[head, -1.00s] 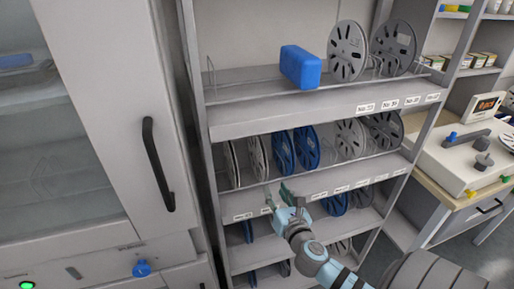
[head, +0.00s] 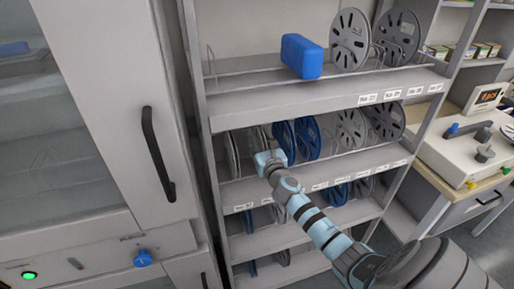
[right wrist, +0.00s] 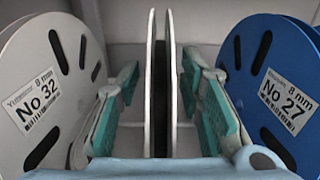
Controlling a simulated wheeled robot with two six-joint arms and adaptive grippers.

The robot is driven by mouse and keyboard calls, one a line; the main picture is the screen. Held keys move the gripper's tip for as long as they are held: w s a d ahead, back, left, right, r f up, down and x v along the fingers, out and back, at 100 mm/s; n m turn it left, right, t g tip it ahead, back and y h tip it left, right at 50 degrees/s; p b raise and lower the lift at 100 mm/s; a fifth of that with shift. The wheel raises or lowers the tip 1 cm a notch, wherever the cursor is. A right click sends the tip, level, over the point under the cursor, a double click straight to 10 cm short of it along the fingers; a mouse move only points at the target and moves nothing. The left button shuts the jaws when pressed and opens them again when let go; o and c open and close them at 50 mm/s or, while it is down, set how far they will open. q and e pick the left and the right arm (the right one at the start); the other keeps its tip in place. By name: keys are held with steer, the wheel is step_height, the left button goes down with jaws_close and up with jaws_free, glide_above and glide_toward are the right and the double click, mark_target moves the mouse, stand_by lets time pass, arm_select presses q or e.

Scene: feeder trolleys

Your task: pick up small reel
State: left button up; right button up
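Several reels stand upright on the second shelf. A grey small reel (right wrist: 161,90) shows edge-on in the middle of the right wrist view. My right gripper (right wrist: 160,95) is open, with one teal finger on each side of this reel and a visible gap to it on both sides. In the head view my right gripper (head: 270,161) reaches into the second shelf, covering most of the grey reel (head: 254,138); its fingertips are hidden there. To the left is the grey reel No 32 (right wrist: 50,95); to the right is the blue reel No 27 (right wrist: 275,90). My left gripper is not in view.
The rack's top shelf (head: 265,97) holds a blue box (head: 301,56) and two larger reels (head: 350,40). A cabinet (head: 90,120) with a black handle stands close on the left. A bench with a machine (head: 460,150) stands at the right.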

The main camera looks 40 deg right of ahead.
steer(key=shift+s, duration=0.1)
jaws_close()
steer(key=shift+r, duration=0.1)
